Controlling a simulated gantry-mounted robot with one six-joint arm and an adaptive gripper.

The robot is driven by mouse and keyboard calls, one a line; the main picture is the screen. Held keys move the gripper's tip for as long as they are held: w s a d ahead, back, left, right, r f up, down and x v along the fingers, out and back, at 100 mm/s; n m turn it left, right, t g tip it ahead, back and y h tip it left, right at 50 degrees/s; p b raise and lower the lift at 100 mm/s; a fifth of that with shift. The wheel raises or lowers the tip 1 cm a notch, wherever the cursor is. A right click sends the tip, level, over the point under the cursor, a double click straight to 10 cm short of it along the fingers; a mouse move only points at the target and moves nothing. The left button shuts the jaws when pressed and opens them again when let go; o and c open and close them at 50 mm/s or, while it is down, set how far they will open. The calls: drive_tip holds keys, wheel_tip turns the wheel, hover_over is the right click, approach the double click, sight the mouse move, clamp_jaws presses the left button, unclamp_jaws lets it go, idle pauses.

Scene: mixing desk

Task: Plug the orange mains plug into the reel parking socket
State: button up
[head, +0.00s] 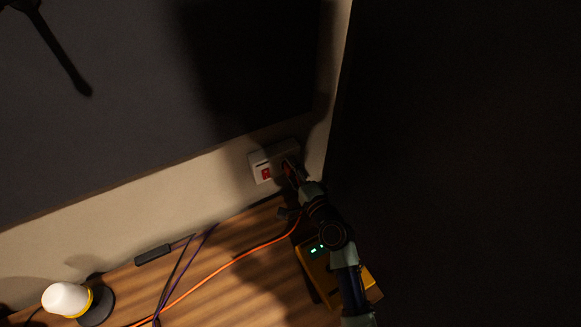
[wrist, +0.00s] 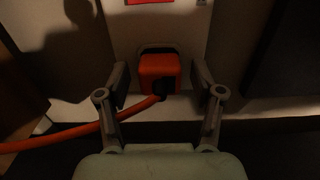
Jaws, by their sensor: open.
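The orange mains plug (wrist: 159,70) sits in the recess of the pale socket plate (wrist: 185,25), with its face against the plate as far as I can tell. Its orange cable (wrist: 60,137) leaves the lower side and runs left. My gripper (wrist: 160,80) is open, with one finger on each side of the plug and a visible gap at both sides. In the head view the socket (head: 260,166) is low on the wall, with a red switch. The plug there is mostly hidden in shadow by my gripper (head: 291,176).
A yellow box (head: 318,278) with green lights is on the wooden desk below my arm. The orange cable (head: 217,268) and dark cables (head: 180,268) cross the desk. A white-topped lamp (head: 67,298) stands at the left. A dark panel is right of the socket.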

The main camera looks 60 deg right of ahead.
sight(293, 172)
clamp_jaws()
idle(0.4)
drive_tip(key=shift+v, duration=3.05)
drive_tip(key=shift+d, duration=0.1)
